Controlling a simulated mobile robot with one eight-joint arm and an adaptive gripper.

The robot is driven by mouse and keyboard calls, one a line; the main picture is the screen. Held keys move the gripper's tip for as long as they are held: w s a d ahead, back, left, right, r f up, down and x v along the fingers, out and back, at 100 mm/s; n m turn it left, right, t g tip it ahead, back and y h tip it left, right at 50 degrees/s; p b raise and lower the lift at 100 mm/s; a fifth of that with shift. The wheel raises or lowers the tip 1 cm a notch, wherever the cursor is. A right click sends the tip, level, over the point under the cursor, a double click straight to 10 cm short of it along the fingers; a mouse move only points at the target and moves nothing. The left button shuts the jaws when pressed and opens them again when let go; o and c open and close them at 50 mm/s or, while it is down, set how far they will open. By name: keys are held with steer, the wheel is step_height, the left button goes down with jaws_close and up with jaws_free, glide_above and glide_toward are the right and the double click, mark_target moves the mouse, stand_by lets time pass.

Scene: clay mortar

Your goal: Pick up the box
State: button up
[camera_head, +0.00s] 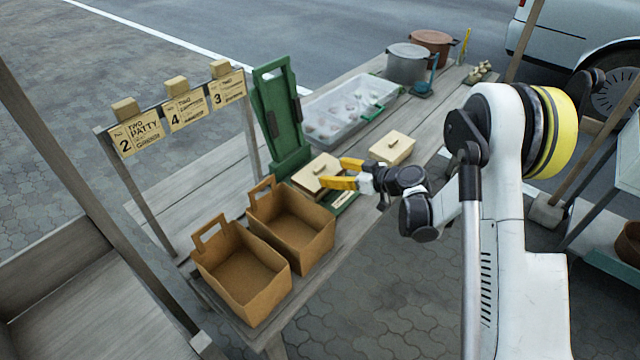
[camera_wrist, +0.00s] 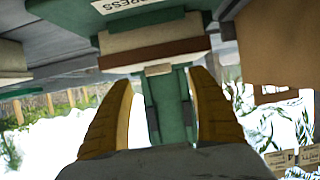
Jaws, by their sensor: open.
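A pale, lidded box (camera_head: 314,174) with a small handle on top sits on the base of the green press (camera_head: 280,115). A second similar pale box (camera_head: 392,148) stands on the table to its right. My gripper (camera_head: 343,174) has yellow fingers, open, at the right end of the box on the press. In the wrist view, which looks upside down, the open fingers (camera_wrist: 163,105) point at the box (camera_wrist: 150,38) with its pale and brown layers. The box appears ahead of the fingertips; I cannot tell whether they touch it.
Two brown carton baskets (camera_head: 265,295) stand at the near end of the wooden table. A clear tray (camera_head: 345,105) lies behind the press, with a grey pot (camera_head: 407,64) and a brown pot (camera_head: 433,42) farther back. Order tickets (camera_head: 186,108) hang on a rail at left.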

mark_target(321, 167)
steer(key=b+x, duration=0.2)
steer(key=x, duration=0.3)
steer(key=shift+w+a, duration=0.1)
steer(key=shift+w, duration=0.25)
steer(key=shift+r, duration=0.1)
jaws_close()
